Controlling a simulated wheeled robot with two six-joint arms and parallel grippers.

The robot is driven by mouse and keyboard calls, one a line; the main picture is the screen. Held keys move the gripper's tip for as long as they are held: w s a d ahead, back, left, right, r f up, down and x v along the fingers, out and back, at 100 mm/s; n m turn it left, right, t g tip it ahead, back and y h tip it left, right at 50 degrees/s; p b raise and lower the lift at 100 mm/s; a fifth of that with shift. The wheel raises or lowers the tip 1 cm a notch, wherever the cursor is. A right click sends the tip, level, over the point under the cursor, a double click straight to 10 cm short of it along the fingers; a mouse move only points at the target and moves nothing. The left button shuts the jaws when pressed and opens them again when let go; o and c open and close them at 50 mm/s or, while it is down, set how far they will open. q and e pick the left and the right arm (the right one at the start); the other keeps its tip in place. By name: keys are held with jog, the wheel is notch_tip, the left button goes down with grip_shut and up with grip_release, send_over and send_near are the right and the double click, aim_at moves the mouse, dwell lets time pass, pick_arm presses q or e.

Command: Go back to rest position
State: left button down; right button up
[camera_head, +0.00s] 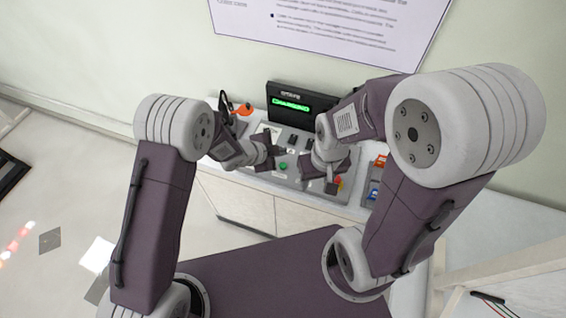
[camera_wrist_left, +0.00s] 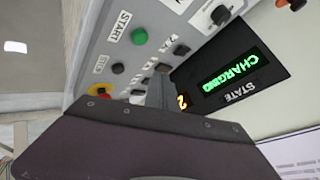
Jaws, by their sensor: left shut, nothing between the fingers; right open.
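My left gripper (camera_head: 272,152) is over the control panel, left of the green button (camera_head: 283,166) in the head view. It is shut with nothing held. Its fingers (camera_wrist_left: 158,88) point at the panel in the left wrist view, near small dark knobs; contact cannot be told. My right gripper (camera_head: 331,180) is open over the right part of the panel, close to the red and yellow button (camera_head: 339,183). Both arms reach forward and bend down at the elbows. The grey panel (camera_wrist_left: 95,50) carries a green button (camera_wrist_left: 139,36) labelled START.
A black display (camera_head: 300,97) with green text stands behind the panel; it also shows in the left wrist view (camera_wrist_left: 250,88). Orange and blue items (camera_head: 376,178) lie right of the panel. A wall poster (camera_head: 330,30) hangs behind.

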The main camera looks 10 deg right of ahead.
dwell(0.7)
pick_arm(q)
jog(key=w+a+r+n+t+b, duration=0.1)
jog(key=w+a+r+n+t, duration=0.15)
jog(key=w+a+r, duration=0.5)
jog(key=s+a+r+n+t+y+b, duration=0.1)
jog(key=a+r+n+y, duration=0.15)
jog(key=a, duration=0.45)
jog(key=a+r+n+t+y, duration=0.1)
jog(key=a+r+n+y, duration=0.15)
jog(key=a, duration=0.45)
jog(key=s+a+f+n+g+y, duration=0.2)
jog(key=s+a+n+g+y, duration=0.1)
jog(key=s+a+n, duration=0.65)
jog(key=s+f+n+g, duration=0.4)
jog(key=s+g, duration=0.1)
jog(key=s, duration=0.9)
jog(key=shift+s+d+f, duration=0.2)
jog(key=shift+d, duration=0.15)
jog(key=shift+s, duration=0.15)
